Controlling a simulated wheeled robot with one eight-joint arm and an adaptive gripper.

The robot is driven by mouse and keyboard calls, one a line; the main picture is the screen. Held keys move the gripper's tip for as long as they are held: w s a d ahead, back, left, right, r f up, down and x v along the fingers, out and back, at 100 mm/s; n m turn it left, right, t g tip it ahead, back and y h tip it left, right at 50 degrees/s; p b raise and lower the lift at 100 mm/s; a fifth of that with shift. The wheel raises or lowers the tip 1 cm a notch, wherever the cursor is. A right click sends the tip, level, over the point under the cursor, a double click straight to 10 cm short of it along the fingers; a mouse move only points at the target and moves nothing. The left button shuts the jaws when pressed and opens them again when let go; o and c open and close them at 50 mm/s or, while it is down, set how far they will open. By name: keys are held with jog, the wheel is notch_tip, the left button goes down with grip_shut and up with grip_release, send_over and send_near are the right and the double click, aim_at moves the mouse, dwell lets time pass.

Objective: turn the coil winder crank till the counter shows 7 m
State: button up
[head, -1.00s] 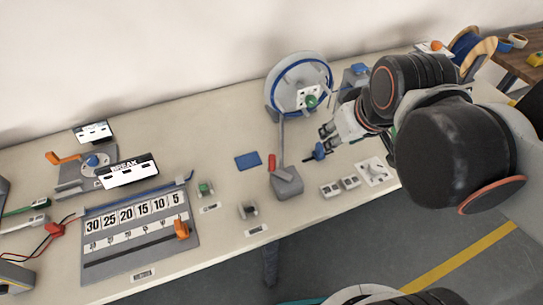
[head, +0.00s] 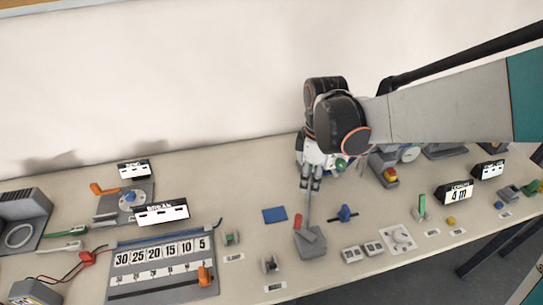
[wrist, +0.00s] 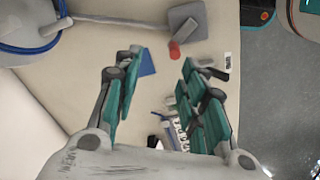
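The coil winder is mostly hidden behind my arm in the head view; a green knob (head: 341,163), apparently its crank handle, shows just right of my gripper. In the wrist view, part of the winder's blue-rimmed disc (wrist: 45,42) shows at the upper left. A black-and-white counter display (head: 459,194) reads 4 m. My gripper (head: 310,185) points down above the bench, left of the green knob. In the wrist view my gripper (wrist: 162,62) has its fingers wide apart with nothing between them.
A grey base with a red lever (head: 310,238) stands in front of my gripper, with a blue pad (head: 275,214) to its left. A numbered board (head: 165,280) lies front left.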

aim_at(299, 214)
jog(key=shift+n, duration=0.9)
jog(key=f+b, duration=0.3)
jog(key=f, duration=0.2)
jog(key=s+a+f+b, duration=0.1)
jog(key=f+b, duration=0.2)
jog(key=f, duration=0.2)
jog(key=s+a+f+b, duration=0.1)
jog(key=f+b, duration=0.3)
jog(key=f, duration=0.1)
jog(key=shift+s+a, duration=0.15)
jog(key=shift+s, duration=0.05)
grip_shut()
